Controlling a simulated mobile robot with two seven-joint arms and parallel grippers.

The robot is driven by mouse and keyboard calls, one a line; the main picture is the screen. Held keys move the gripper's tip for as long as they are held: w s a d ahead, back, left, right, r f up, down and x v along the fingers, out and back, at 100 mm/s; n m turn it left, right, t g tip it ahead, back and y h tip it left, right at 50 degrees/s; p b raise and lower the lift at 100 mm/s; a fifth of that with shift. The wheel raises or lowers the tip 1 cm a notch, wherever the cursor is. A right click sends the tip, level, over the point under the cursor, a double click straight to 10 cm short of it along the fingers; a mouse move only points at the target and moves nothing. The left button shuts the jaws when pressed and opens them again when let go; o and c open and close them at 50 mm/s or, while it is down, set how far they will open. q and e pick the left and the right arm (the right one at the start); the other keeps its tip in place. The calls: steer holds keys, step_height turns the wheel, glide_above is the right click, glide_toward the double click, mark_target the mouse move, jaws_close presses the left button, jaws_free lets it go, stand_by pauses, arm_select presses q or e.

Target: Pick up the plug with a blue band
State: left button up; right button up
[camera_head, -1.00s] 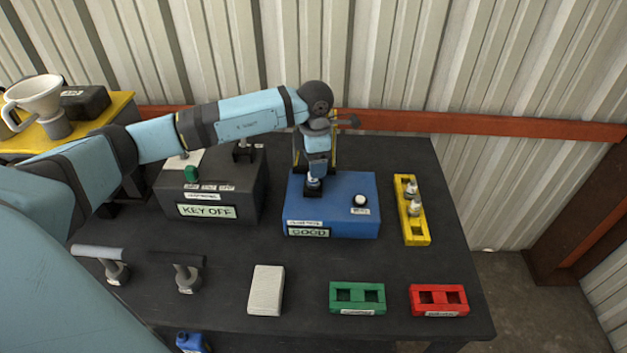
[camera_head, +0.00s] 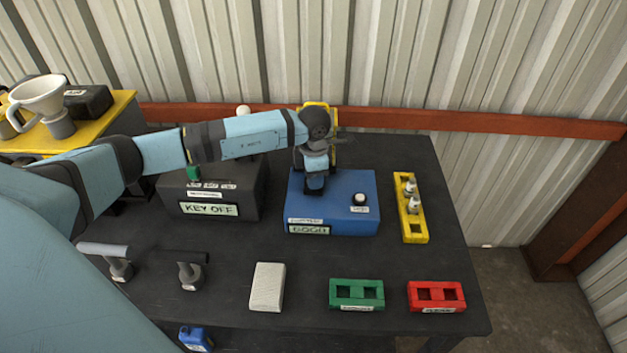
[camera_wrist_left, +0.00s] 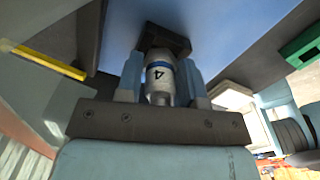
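The plug with a blue band (camera_wrist_left: 160,78) shows in the left wrist view. It is white, marked with a 4, and has a dark block at its far end. My left gripper (camera_head: 314,185) has a finger on each side of the plug and appears shut on it. In the head view the gripper points down over the blue box (camera_head: 350,215) and hides most of the plug. I cannot tell whether the dark block belongs to the plug or to the box, nor whether the plug is clear of the box. My right gripper is not in view.
A yellow rack (camera_head: 414,229) with white plugs stands right of the blue box. Green (camera_head: 356,308) and red (camera_head: 437,309) two-slot racks lie at the front, beside a white block (camera_head: 267,287). A dark KEY OFF box (camera_head: 215,190) stands left. Two handled tools (camera_head: 192,270) are front left.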

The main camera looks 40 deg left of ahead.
arm_select(q)
steer(key=shift+r, duration=0.15)
step_height(320, 180, up, 22)
steer(key=b, duration=0.1)
steer(key=shift+r, duration=0.15)
stand_by(0.8)
